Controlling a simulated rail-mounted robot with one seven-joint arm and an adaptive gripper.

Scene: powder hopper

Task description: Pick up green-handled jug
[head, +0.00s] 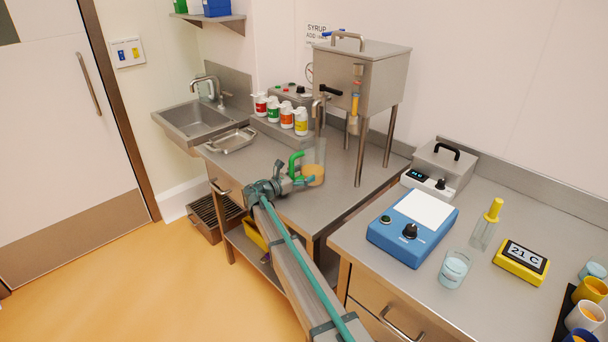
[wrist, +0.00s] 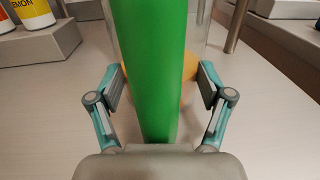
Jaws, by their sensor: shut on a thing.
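The green-handled jug (head: 315,158) is clear, with a green handle on its left side and some orange-yellow contents low inside. It stands upright on the steel bench in front of the hopper; I cannot tell whether its base touches the bench. My gripper (head: 301,183) is at the handle's side of the jug. In the wrist view the green handle (wrist: 150,70) runs up the middle between my gripper's fingers (wrist: 160,90), which are shut on the jug. The clear wall and orange contents show behind the handle. The handle hides the middle of the jug.
The steel hopper (head: 362,75) on legs stands behind the jug, its leg (head: 360,160) close to the right. Several coloured bottles (head: 280,115) and a metal tray (head: 231,140) are at the left. A blue scale (head: 412,228) is on the right bench. The bench front is clear.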

